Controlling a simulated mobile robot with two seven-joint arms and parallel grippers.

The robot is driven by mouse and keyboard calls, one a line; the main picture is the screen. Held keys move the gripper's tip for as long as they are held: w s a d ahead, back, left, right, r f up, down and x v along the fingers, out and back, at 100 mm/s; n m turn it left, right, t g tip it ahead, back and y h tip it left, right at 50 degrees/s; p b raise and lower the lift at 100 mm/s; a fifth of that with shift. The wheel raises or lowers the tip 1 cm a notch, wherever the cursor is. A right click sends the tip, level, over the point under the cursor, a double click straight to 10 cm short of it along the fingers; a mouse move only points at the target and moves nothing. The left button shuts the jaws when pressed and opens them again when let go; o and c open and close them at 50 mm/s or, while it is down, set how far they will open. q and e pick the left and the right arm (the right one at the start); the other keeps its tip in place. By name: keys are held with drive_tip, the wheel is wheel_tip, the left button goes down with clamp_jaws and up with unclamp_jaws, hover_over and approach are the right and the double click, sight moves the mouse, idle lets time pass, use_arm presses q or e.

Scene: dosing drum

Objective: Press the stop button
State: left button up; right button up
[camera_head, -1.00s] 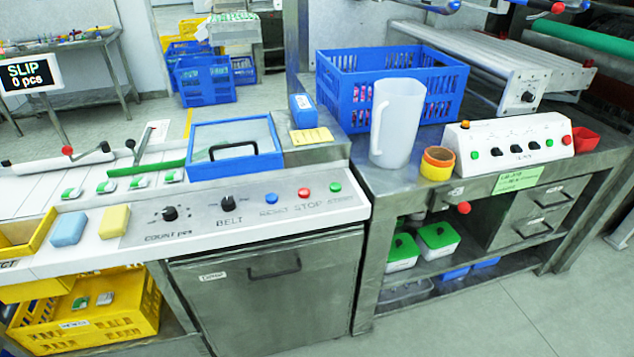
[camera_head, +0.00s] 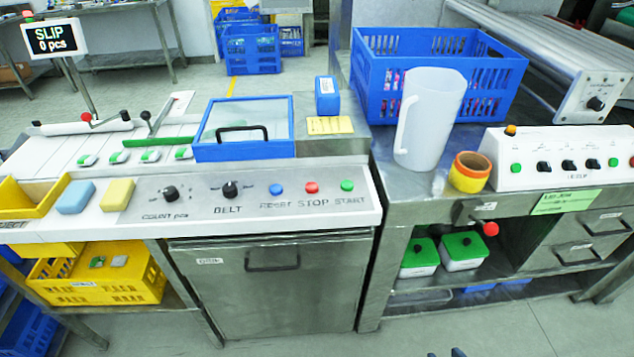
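The stop button is the red round button (camera_head: 311,187) above the printed word STOP on the white sloped control panel (camera_head: 250,219). It sits between a blue button (camera_head: 276,189) marked RESET and a green button (camera_head: 347,185) marked START. Nothing covers or touches the stop button.
Left of the buttons are the BELT knob (camera_head: 230,190) and the COUNT knob (camera_head: 170,194). A blue-framed lid (camera_head: 243,151) lies behind the panel. A white jug (camera_head: 428,120) and a blue crate (camera_head: 500,79) stand on the right bench. Floor in front is clear.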

drive_tip(key=shift+s+a, duration=0.1)
drive_tip(key=shift+a, duration=0.1)
drive_tip(key=c, duration=0.8)
drive_tip(key=shift+d, duration=0.15)
idle(0.9)
